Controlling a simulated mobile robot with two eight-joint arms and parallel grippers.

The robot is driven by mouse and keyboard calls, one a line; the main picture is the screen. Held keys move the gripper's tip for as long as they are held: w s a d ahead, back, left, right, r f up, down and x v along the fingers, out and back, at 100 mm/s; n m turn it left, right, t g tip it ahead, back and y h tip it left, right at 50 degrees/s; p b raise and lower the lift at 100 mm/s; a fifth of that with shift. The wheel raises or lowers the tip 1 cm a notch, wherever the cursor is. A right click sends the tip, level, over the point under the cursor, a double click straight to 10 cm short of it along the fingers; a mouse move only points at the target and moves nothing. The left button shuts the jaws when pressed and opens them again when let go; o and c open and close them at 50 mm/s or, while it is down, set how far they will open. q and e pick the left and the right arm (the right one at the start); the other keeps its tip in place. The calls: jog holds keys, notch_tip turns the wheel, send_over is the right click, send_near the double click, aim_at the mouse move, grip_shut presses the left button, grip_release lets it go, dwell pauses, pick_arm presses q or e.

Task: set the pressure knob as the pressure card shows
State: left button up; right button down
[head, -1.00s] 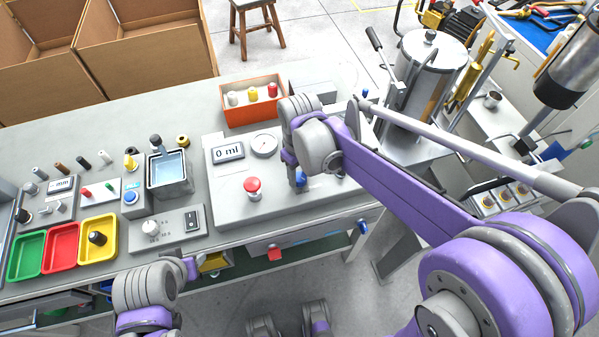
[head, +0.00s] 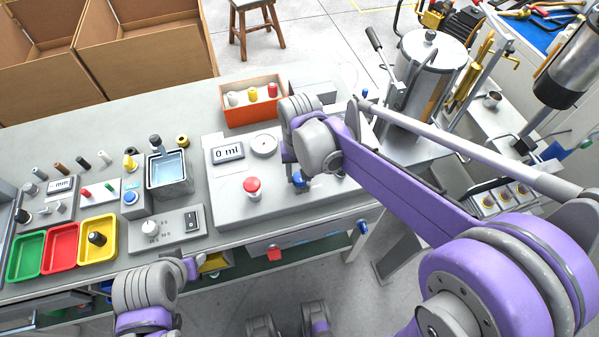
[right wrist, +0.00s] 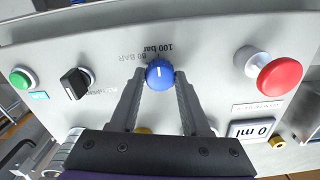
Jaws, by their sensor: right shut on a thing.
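The blue pressure knob (right wrist: 159,74) sits on the grey panel, with a pale pointer line on its face. Upside-down lettering beside it reads "100 bar", with a fainter "80 BAR" next to that. My right gripper (right wrist: 160,78) is shut on the knob, one finger on each side. In the head view the knob (head: 299,179) shows partly below my right wrist. I cannot make out a separate pressure card.
On the same panel are a red mushroom button (head: 252,187), a "0 ml" display (head: 228,152) and a round gauge (head: 263,145). A black switch (right wrist: 75,83) and a green button (right wrist: 20,78) sit beside the knob. An orange bin (head: 252,101) stands behind.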

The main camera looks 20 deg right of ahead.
aim_at(300, 177)
dwell(0.4)
jog(key=shift+c, duration=1.9)
grip_release()
notch_tip(300, 177, up, 11)
jog(key=p, duration=0.1)
jog(key=s+d+f+n+t+p, duration=0.1)
jog(key=s+d+f+t, duration=0.1)
jog(key=s, duration=0.5)
jog(key=s+d+f+t+p, duration=0.2)
jog(key=s+d+f+t, duration=0.1)
jog(key=s, duration=0.4)
jog(key=shift+s+d+f+n, duration=0.15)
jog(key=shift+d+f+n, duration=0.25)
jog(key=shift+d+f, duration=0.35)
